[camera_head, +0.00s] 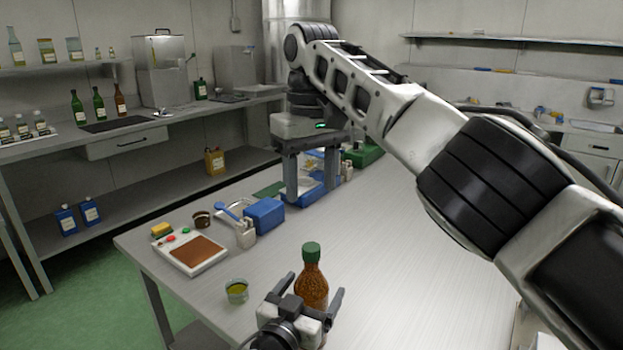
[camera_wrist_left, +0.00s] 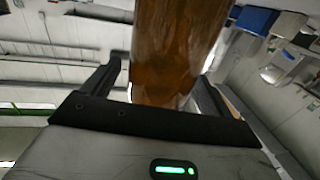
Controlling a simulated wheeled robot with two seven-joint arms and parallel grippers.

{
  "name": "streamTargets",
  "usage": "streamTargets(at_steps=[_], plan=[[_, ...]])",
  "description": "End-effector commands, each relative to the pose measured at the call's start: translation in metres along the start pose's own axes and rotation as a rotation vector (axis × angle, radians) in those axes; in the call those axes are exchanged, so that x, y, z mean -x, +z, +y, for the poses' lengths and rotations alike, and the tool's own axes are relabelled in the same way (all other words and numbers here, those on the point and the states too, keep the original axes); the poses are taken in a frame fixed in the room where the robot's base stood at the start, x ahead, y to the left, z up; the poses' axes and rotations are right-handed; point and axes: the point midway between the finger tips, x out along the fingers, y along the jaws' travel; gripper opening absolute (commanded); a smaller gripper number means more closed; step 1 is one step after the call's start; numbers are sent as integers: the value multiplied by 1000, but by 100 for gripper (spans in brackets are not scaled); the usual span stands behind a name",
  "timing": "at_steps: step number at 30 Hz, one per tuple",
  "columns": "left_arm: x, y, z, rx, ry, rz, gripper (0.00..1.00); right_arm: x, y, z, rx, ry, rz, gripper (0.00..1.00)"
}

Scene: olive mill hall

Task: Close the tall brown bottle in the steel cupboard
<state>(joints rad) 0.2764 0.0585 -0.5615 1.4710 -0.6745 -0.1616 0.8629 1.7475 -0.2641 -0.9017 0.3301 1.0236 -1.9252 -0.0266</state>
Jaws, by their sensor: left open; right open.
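A tall brown bottle (camera_head: 312,288) with a green cap stands upright on the steel table. My left gripper (camera_head: 310,296) is open at the bottle, a finger on each side of it. In the left wrist view the brown bottle (camera_wrist_left: 175,50) fills the space between the two open fingers (camera_wrist_left: 160,90); I cannot tell whether they touch it. My right gripper (camera_head: 311,190) is open, pointing down with nothing between its fingers, farther back over the table near blue bins. I cannot tell which of the steel units is the cupboard.
A glass of yellow-green liquid (camera_head: 237,291) stands left of the bottle. A steel box (camera_head: 236,72) stands on the back counter. The table's right side is clear.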

Motion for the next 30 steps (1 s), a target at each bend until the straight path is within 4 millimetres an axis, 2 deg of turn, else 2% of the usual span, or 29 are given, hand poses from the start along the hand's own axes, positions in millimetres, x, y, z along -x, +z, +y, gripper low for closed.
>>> streamTargets(at_steps=[9, 15, 21, 30], plan=[[78, 2, 0, 1, 2, -3, 86, 0, 0, 0, 0, 0, 0, 54], [118, 2, 1, 1, 2, -3, 86, -3, 0, 0, 0, 0, 0, 54], [138, 1, 0, 1, 1, -2, 86, -5, 0, 0, 0, 0, 0, 54], [141, 0, 0, 0, 1, -1, 86, -5, 0, 0, 0, 0, 0, 54]])
